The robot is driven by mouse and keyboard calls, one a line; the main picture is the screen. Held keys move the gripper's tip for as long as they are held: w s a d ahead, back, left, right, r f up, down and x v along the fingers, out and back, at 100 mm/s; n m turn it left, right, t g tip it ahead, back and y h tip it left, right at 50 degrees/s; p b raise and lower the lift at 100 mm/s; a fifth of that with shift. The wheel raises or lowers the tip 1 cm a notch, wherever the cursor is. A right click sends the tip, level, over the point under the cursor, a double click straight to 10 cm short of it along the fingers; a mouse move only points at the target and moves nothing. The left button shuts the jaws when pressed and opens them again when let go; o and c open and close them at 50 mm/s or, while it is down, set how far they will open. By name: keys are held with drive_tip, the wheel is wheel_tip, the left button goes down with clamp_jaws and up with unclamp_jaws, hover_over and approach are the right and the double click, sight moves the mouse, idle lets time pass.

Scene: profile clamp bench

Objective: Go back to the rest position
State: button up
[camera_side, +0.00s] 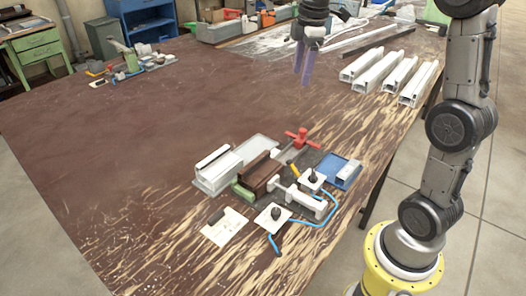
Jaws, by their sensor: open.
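My gripper (305,64) hangs above the far part of the brown table (130,140), with its purple fingers pointing down. It is open, with nothing visible between the fingers. The clamp fixture (262,172) stands on the near part of the table, well below and apart from my gripper. It has a dark brown block and a red star-shaped handle (302,138). A white profile piece (218,170) lies at the fixture's left side. Several white profiles (377,71) lie in a row to the right of my gripper.
A blue block (338,169), two white plates with black knobs (272,216) and a blue cable (322,222) lie around the fixture. A white card (225,226) lies in front. Tools and small parts (128,62) stand at the far left. The table's left middle is clear.

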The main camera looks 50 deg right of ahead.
drive_tip(key=s+a+r+m+t, duration=0.2)
drive_tip(key=s+a+r+t, duration=0.1)
drive_tip(key=s+a, duration=0.9)
drive_tip(key=s+a+f+m+t, duration=0.1)
drive_tip(key=s+a+f+m, duration=0.1)
drive_tip(key=s+f+m, duration=0.6)
drive_tip(key=shift+s+y, duration=0.3)
drive_tip(key=shift+s, duration=0.55)
idle(1.1)
